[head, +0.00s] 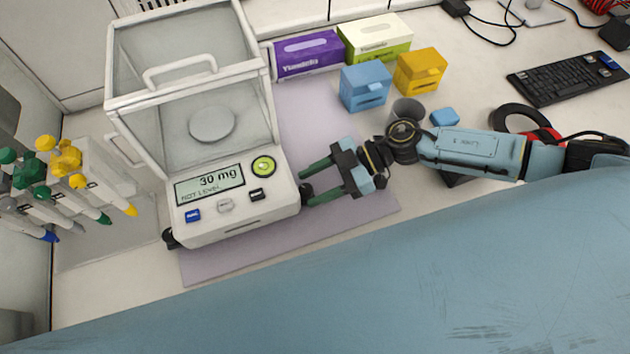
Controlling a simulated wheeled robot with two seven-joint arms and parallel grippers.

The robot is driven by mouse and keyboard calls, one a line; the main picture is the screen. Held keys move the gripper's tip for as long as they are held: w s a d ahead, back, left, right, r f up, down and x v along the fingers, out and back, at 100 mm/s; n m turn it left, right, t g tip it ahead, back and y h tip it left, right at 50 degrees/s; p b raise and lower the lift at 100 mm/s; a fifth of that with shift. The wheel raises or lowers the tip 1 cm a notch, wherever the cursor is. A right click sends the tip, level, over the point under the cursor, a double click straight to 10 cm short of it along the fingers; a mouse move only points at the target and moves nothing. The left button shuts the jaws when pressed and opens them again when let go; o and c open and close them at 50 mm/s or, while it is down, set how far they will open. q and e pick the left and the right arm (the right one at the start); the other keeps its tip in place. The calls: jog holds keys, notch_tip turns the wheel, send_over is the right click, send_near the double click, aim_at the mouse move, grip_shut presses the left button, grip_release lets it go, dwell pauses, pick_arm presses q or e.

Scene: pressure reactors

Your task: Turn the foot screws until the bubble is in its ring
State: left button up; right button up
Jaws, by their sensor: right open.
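A white balance (236,222) with a glass draft shield stands on a lilac mat. Its display (209,185) reads 30 mg and NOT LEVEL. The round green bubble level (263,166) sits right of the display; it is too small to tell where the bubble lies in its ring. A dark foot screw (170,239) shows at the front left corner, and another foot screw (306,191) at the right side. My right gripper (306,186) is open, its green fingertips on either side of the right foot screw; contact cannot be told. My left gripper is out of view.
Pipettes (62,160) hang on a rack at the left. Purple (308,54) and green-white (375,37) boxes, blue (365,88) and yellow (420,71) boxes, and a grey cup (408,110) stand behind my right arm. A keyboard (568,78) lies at the right. The mat (350,215) is bare beside the balance.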

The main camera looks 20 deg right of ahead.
jog(key=shift+a, duration=0.15)
jog(key=c, duration=1)
jog(key=shift+o, duration=0.2)
jog(key=shift+w+f+n+g, duration=0.1)
jog(key=shift+w+n+g, duration=0.15)
jog(key=shift+n+g, duration=0.7)
jog(key=shift+n+g+b, duration=0.4)
jog(key=shift+n+g, duration=0.15)
jog(key=shift+g, duration=0.2)
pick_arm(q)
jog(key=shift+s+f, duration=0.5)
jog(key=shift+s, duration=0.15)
pick_arm(e)
jog(key=o, duration=1)
jog(key=shift+c, duration=0.2)
